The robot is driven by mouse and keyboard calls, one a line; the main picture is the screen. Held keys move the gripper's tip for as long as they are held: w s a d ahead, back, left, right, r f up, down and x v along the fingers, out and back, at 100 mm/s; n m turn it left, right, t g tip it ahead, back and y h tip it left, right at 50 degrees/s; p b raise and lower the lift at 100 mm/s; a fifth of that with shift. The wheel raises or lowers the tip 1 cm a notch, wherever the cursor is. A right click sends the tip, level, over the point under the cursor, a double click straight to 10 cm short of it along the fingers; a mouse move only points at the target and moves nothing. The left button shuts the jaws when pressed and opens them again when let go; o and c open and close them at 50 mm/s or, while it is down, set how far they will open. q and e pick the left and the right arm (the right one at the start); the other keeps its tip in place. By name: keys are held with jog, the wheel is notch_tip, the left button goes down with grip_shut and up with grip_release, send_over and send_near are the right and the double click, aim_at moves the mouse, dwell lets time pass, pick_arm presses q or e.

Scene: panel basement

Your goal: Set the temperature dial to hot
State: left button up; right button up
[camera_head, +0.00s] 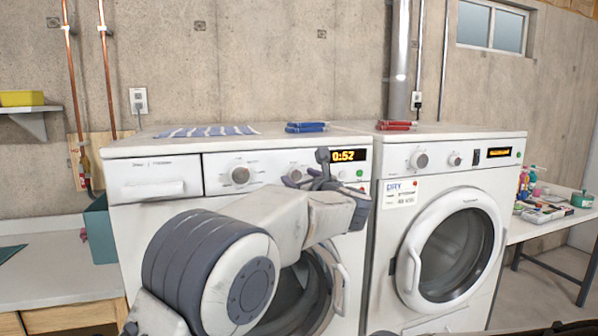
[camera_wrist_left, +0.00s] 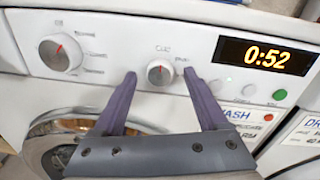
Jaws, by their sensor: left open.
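The white washer (camera_head: 160,166) has a control panel with two round dials. The large dial (camera_head: 240,175) is at the left; it also shows in the left wrist view (camera_wrist_left: 61,52). The smaller dial (camera_wrist_left: 160,72) is white with a grey rim and a red pointer mark near its top. Small print surrounds it, too blurred to read surely. In the head view the smaller dial (camera_head: 295,173) is partly hidden by my left gripper (camera_head: 307,170). In the wrist view the open fingers (camera_wrist_left: 160,78) stand either side of the smaller dial, with no clear contact. My right gripper is not in view.
The display (camera_wrist_left: 268,57) reads 0:52, with a green button (camera_wrist_left: 280,94) below it. A dryer (camera_head: 450,185) stands at the right. A striped cloth (camera_head: 208,131), blue items (camera_head: 305,127) and red items (camera_head: 396,125) lie on top of the machines.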

pick_arm(q)
jog(key=shift+w+a, duration=0.15)
jog(key=shift+w, duration=0.3)
jog(key=shift+c, duration=0.2)
grip_shut()
